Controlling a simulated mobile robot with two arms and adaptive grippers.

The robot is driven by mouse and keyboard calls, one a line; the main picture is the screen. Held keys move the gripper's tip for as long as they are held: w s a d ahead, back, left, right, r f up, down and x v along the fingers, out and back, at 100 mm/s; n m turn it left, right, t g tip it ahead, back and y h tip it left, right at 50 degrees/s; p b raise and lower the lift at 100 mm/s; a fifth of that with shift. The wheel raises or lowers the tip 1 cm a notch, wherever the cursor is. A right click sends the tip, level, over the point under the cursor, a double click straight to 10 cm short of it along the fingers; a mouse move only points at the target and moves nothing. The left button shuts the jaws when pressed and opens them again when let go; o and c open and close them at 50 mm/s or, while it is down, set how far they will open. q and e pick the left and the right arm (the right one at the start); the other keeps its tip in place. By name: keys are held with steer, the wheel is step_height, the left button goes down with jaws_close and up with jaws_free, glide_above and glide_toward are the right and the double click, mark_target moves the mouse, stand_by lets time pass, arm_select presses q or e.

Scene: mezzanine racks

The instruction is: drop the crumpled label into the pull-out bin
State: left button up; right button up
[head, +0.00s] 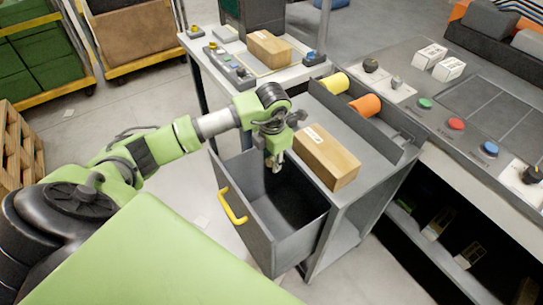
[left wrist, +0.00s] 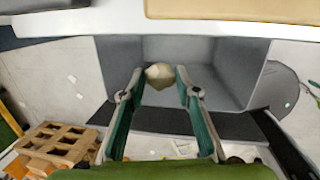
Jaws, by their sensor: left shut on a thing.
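The crumpled label (left wrist: 160,76) is a small cream-coloured lump between the fingertips of my left gripper in the left wrist view. My left gripper (head: 274,163) is shut on it and points down over the opening of the pull-out bin (head: 252,236). The bin is a grey drawer, pulled out of the grey cabinet, with a yellow handle (head: 232,206) on its front. The bin's inner wall also shows around the label in the left wrist view (left wrist: 240,72). In the head view the label is too small to make out clearly. My right gripper is not in view.
A cardboard box (head: 327,158) stands on the cabinet top right beside the bin. Yellow (head: 336,83) and orange (head: 366,105) rolls lie behind it. A console with coloured buttons (head: 456,123) is at the right. A wooden pallet (head: 18,150) is at the left.

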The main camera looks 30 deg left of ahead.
arm_select(q)
steer(key=o, duration=0.8)
steer(key=shift+r, duration=0.1)
steer(key=r, duration=0.4)
steer(key=s+r, duration=0.1)
steer(key=r, duration=0.2)
steer(key=d+r, duration=0.1)
steer(key=r, duration=0.3)
steer(key=shift+s+d+r, duration=0.1)
steer(key=shift+s+r, duration=0.15)
steer(key=shift+r, duration=0.1)
steer(key=shift+f, duration=0.1)
